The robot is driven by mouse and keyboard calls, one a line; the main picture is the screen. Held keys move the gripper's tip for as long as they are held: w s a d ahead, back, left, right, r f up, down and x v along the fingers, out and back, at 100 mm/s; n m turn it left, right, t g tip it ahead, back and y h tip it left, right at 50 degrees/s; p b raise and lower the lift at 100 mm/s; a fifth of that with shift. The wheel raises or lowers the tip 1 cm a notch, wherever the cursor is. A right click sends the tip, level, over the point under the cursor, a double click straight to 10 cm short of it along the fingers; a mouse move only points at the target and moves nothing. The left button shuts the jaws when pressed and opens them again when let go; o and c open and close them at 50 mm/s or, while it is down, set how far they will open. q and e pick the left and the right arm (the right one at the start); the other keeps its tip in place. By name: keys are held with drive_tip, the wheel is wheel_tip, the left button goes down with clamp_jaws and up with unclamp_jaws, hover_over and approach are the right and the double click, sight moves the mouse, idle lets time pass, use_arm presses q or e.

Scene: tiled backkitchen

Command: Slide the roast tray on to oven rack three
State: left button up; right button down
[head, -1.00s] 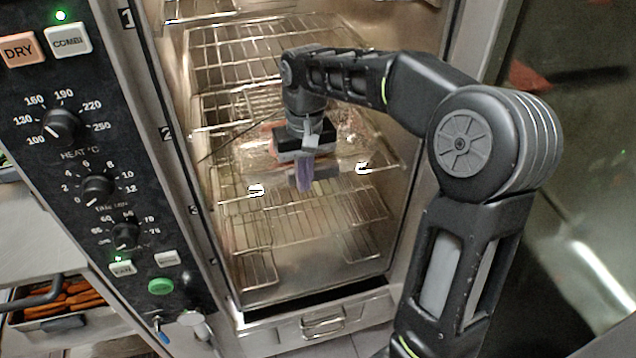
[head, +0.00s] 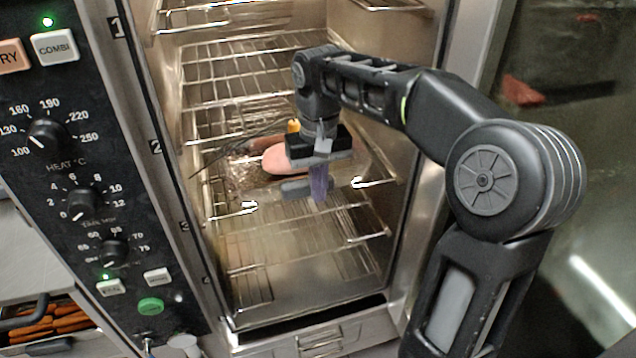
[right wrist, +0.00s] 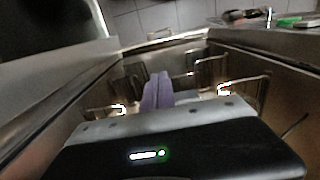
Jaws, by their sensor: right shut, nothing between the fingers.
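The roast tray (head: 292,189) is inside the open oven, on a wire rack whose front edge meets the left side near the label 3 (head: 184,226). A pink roast (head: 286,161) lies in it, partly hidden by my right gripper. My right gripper (head: 320,186) points down at the tray's front edge, its purple fingers shut and empty. I cannot tell whether they touch the tray. The fingers also show in the right wrist view (right wrist: 157,92), where the tray is not clearly seen. My left gripper is in neither view.
The oven's control panel (head: 85,170) stands close on the left. Empty wire racks (head: 255,75) are above the tray, and another (head: 250,285) is below. The oven's right wall is close to my right arm. A container of orange food (head: 60,325) is at lower left.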

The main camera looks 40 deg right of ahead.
drive_tip(key=w+d+f+p, duration=0.1)
drive_tip(key=w+f+p, duration=0.1)
drive_tip(key=f, duration=0.3)
drive_tip(key=shift+w+d+f, duration=0.2)
drive_tip(key=shift+w+f, duration=0.2)
drive_tip(key=shift+w, duration=0.45)
drive_tip(key=shift+w+r, duration=0.1)
